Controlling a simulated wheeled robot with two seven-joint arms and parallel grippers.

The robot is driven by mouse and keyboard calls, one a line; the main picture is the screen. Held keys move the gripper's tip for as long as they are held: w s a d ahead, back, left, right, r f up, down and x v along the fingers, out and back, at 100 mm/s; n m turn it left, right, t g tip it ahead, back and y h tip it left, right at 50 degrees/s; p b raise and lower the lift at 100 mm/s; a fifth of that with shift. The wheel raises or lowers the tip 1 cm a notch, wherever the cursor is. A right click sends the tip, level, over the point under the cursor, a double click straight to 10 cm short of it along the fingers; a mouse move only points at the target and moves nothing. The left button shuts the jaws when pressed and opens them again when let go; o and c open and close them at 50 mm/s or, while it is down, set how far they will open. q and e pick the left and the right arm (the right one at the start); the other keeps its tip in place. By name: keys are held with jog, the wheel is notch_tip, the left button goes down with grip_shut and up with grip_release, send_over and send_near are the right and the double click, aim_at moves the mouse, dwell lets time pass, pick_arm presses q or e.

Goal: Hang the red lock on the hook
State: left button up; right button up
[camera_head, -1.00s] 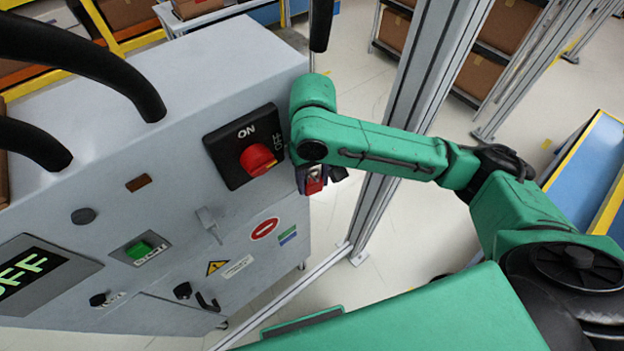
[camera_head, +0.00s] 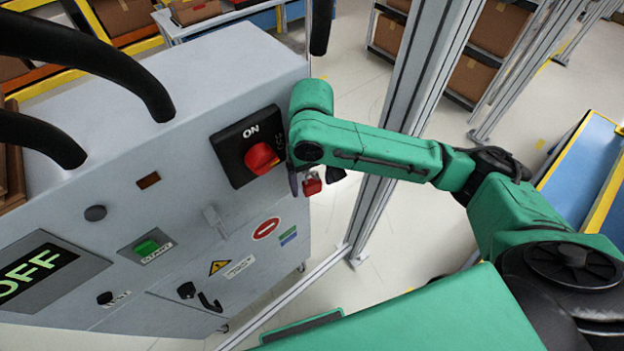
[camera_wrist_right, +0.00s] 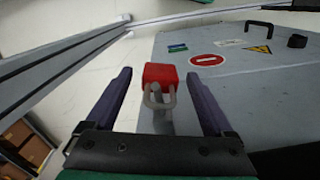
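The red lock (camera_head: 312,184) shows just below the end of my right arm in the head view, at the right edge of the grey cabinet. In the right wrist view the red lock (camera_wrist_right: 160,76) is between the fingers of my right gripper (camera_wrist_right: 160,95), its grey shackle facing the camera. The fingers are spread, with a gap on both sides of the lock. A grey bar shows below the shackle; I cannot tell whether it is the hook or whether the shackle is around it. My left gripper is out of view.
The grey cabinet (camera_head: 150,225) carries a red rotary switch (camera_head: 262,158) close to my right wrist, a green button (camera_head: 147,247) and an OFF display (camera_head: 40,265). A metal post (camera_head: 405,120) stands behind my right forearm. Open floor lies right of the cabinet.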

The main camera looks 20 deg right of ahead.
jog(key=shift+w, duration=0.1)
jog(key=shift+r, duration=0.5)
notch_tip(320, 180, up, 14)
jog(key=shift+f+p, duration=0.25)
jog(key=shift+p, duration=0.05)
